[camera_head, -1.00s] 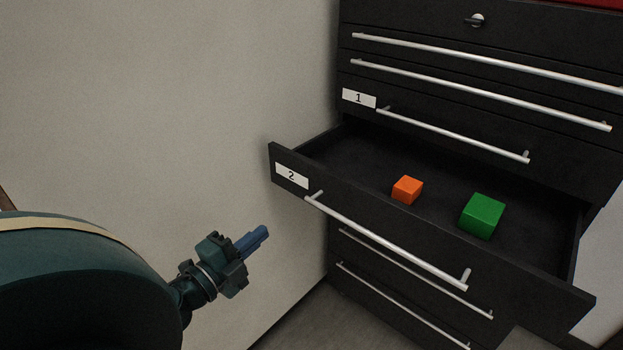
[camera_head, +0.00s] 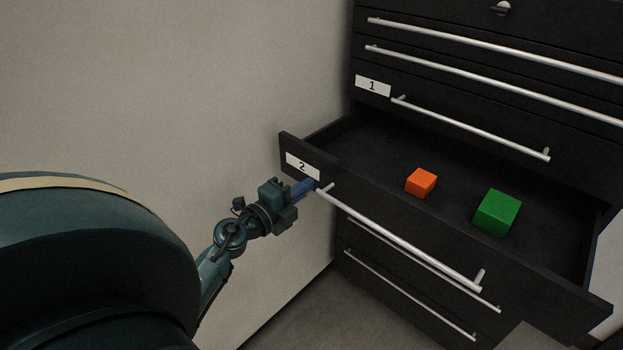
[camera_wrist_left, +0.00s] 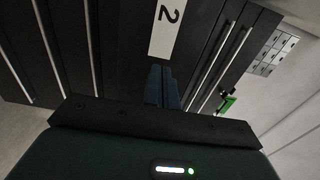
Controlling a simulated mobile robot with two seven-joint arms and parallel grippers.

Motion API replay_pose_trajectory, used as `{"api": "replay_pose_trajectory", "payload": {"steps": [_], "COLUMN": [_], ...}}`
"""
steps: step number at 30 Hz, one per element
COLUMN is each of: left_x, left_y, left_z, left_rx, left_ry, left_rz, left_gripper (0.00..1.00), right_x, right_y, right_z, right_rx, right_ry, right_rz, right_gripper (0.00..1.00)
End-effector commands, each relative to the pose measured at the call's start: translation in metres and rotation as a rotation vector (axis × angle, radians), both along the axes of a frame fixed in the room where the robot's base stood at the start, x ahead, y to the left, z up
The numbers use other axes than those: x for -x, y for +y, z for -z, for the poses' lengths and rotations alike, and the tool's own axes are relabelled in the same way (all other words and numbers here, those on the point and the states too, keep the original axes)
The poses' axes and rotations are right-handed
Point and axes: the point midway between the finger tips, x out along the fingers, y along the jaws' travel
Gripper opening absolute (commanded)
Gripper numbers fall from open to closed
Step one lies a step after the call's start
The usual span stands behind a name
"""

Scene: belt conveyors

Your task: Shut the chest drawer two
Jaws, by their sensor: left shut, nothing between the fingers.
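Drawer two (camera_head: 385,213) of the black chest is pulled out in the head view, with a white label "2" (camera_head: 303,167) on its front at the left and a long silver handle (camera_head: 400,240). An orange cube (camera_head: 421,181) and a larger green cube (camera_head: 497,212) lie inside it. My left gripper (camera_head: 309,186) is shut and empty, its blue fingers at the drawer front just below the label, near the handle's left end. In the left wrist view the fingers (camera_wrist_left: 161,87) point at the label (camera_wrist_left: 168,28); I cannot tell whether they touch the front. My right gripper is not in view.
Drawer one (camera_head: 470,115) above is shut, as are the lower drawers (camera_head: 400,285). A pale wall (camera_head: 240,90) stands close along the left of the chest. Grey floor (camera_head: 305,310) shows below.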

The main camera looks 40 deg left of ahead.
Motion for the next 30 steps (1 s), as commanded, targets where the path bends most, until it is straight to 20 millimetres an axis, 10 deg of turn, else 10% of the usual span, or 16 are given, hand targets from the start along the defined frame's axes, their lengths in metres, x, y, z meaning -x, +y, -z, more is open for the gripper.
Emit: {"api": "replay_pose_trajectory", "payload": {"steps": [30], "left_x": [-0.062], "left_y": [-0.004], "left_z": [-0.003], "left_rx": [0.000], "left_ry": [-0.002], "left_rz": [-0.001], "left_gripper": [0.00], "right_x": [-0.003], "right_y": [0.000], "right_z": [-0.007], "right_rx": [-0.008], "right_ry": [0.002], "right_rz": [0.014], "right_gripper": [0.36]}}
